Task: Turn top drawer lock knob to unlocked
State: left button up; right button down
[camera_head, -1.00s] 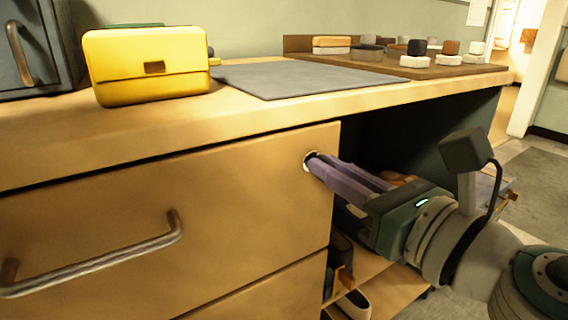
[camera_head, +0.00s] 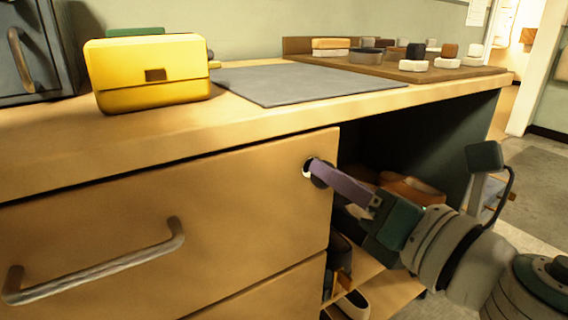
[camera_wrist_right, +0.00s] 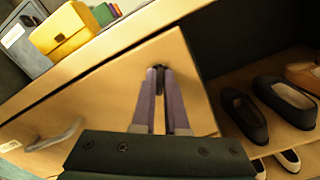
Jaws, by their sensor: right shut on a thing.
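The top drawer (camera_head: 240,205) is closed, with a bar handle (camera_head: 95,265) at its left. The lock knob (camera_head: 308,167) sits near the drawer's upper right corner, a light ring with a dark part, mostly covered by my fingers. My right gripper (camera_head: 322,172) reaches in from the right with its purple fingers shut on the knob. In the right wrist view, the fingertips (camera_wrist_right: 160,72) close around the dark knob (camera_wrist_right: 157,72) at the drawer front. The knob's exact angle is hard to tell. My left gripper is not in view.
A yellow case (camera_head: 150,72) and a grey mat (camera_head: 305,82) lie on the desk top. A wooden board (camera_head: 420,70) holds several small brushes or blocks. Right of the drawer is an open shelf with dark shoes (camera_wrist_right: 286,98).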

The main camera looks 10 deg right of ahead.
jog(key=m+p, duration=0.2)
jog(key=m, duration=0.9)
jog(key=shift+d+f+p, duration=0.1)
jog(key=shift+f+p, duration=0.05)
jog(key=shift+p, duration=0.15)
jog(key=shift+m, duration=0.4)
jog(key=c, duration=0.9)
grip_release()
jog(key=shift+c, duration=0.2)
jog(key=p+v, duration=0.1)
jog(key=v, duration=0.9)
